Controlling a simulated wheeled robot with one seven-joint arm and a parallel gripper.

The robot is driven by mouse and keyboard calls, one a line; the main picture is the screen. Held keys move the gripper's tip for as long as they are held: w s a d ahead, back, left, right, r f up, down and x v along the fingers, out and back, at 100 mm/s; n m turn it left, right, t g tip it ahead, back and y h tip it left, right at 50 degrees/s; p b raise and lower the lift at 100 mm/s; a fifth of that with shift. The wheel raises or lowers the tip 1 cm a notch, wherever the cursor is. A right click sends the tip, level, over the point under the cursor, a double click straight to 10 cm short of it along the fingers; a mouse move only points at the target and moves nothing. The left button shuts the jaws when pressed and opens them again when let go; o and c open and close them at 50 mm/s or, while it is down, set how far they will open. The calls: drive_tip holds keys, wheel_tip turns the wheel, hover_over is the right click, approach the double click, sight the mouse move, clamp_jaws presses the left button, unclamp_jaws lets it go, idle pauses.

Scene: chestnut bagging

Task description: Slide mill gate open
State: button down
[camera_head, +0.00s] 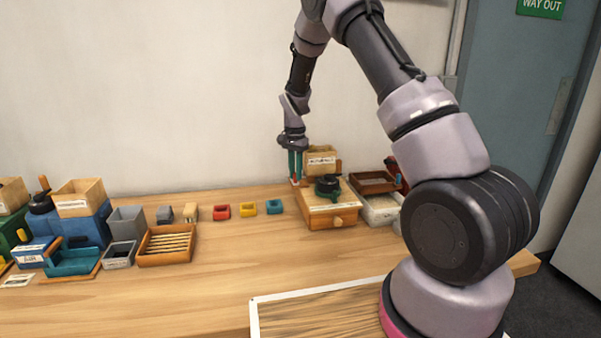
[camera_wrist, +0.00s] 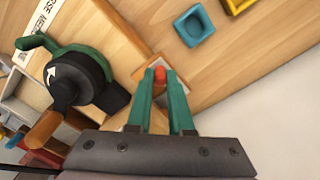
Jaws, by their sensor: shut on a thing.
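The mill (camera_head: 318,205) is a wooden box at the back right of the bench, with a labelled wooden hopper (camera_head: 320,160) behind its green and black top (camera_head: 328,185). In the wrist view its black hub (camera_wrist: 75,75) bears a white arrow, with a brown handle (camera_wrist: 45,128). My gripper (camera_head: 296,181) points down at the mill's left back side. In the wrist view its green fingers (camera_wrist: 160,80) are shut on a small red-orange knob (camera_wrist: 159,74) beside the mill body. I take this knob for the gate's; the gate plate is mostly hidden by the fingers.
Small red (camera_head: 221,211), yellow (camera_head: 247,207) and blue (camera_head: 274,206) trays stand left of the mill. A brown box (camera_head: 372,182) and a pale tray (camera_head: 381,208) are at its right. More mills and bins crowd the left end. The bench front middle is clear.

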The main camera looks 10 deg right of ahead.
sight(292, 182)
drive_tip(key=shift+a, duration=0.55)
drive_tip(key=c, duration=0.8)
unclamp_jaws()
drive_tip(key=shift+a, duration=0.1)
drive_tip(key=shift+r, duration=0.1)
wheel_tip(292, 182, up, 11)
